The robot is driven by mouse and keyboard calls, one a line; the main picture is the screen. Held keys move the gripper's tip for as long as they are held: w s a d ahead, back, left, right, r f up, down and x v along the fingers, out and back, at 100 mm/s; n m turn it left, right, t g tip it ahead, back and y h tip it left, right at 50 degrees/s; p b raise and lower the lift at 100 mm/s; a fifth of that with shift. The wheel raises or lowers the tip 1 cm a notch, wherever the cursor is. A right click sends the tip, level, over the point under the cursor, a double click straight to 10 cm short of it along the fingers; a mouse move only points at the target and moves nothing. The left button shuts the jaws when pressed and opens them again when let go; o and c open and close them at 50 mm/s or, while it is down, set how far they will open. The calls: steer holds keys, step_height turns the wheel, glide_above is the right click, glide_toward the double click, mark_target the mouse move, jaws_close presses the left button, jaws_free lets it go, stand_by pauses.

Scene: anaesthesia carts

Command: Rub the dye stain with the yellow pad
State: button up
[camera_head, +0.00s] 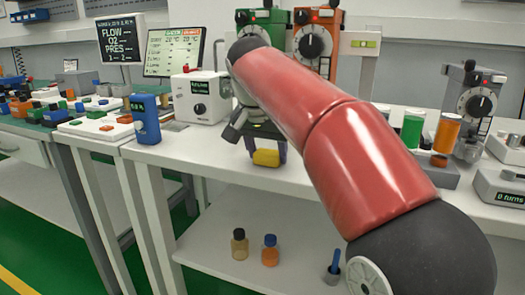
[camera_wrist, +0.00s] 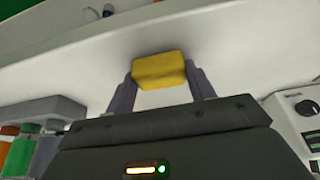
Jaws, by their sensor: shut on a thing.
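My gripper (camera_head: 266,151) is shut on the yellow pad (camera_head: 267,158), near the front edge of the white bench (camera_head: 205,150). In the wrist view the pad (camera_wrist: 159,68) sits between the two grey fingers of my gripper (camera_wrist: 160,82), with the pale bench top beyond it. I cannot tell whether the pad touches the bench. I can make out no dye stain in either view; the pad, gripper and arm hide part of the bench top.
A white box with a dial (camera_head: 202,97) and a blue device (camera_head: 145,119) stand left of my gripper. Green (camera_head: 412,129) and orange (camera_head: 446,132) cylinders stand to the right. Bottles (camera_head: 270,251) sit on the lower shelf. Bare bench lies just left of the pad.

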step_height(320, 180, up, 3)
steer(key=p, duration=0.2)
steer(key=shift+p, duration=0.35)
steer(key=shift+r, duration=1.55)
steer(key=shift+r, duration=1.5)
